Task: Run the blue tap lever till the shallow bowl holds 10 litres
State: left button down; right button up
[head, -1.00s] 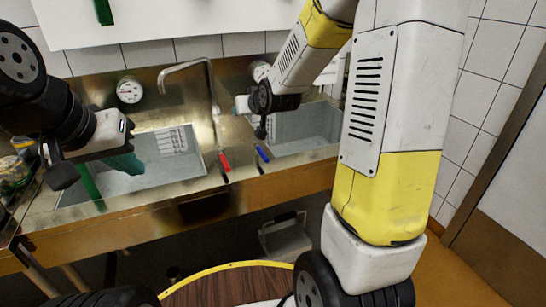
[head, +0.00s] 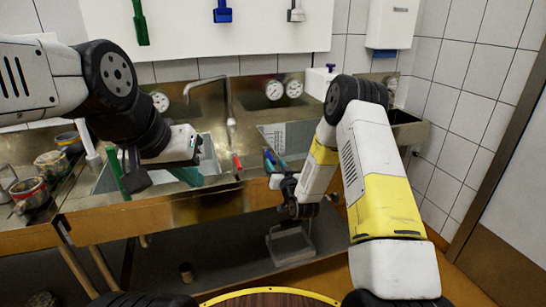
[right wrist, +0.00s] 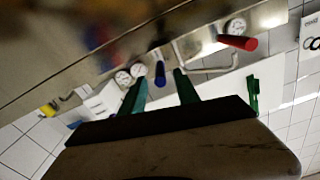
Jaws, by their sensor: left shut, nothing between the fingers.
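The blue tap lever (right wrist: 160,72) lies between the parted green fingers of my right gripper (right wrist: 159,78) in the right wrist view; I cannot tell whether they touch it. In the head view my right gripper (head: 271,163) is at the counter's front edge, largely covering the blue lever. The red lever (head: 237,163) is just left of it. My left gripper (head: 187,174) is shut and empty over the left basin (head: 115,181). The right basin (head: 295,130) has a pale scale plate inside. Which basin is the shallow bowl, and its water level, I cannot tell.
The bent spout (head: 231,110) rises behind the levers. Round gauges (head: 274,90) sit on the back panel. A white purple-topped thing (head: 322,82) stands behind the right basin. Jars (head: 30,193) stand at the far left. A grey container (head: 290,244) is below the counter.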

aim_at(271, 156)
jog(key=shift+x, duration=2.8)
grip_shut()
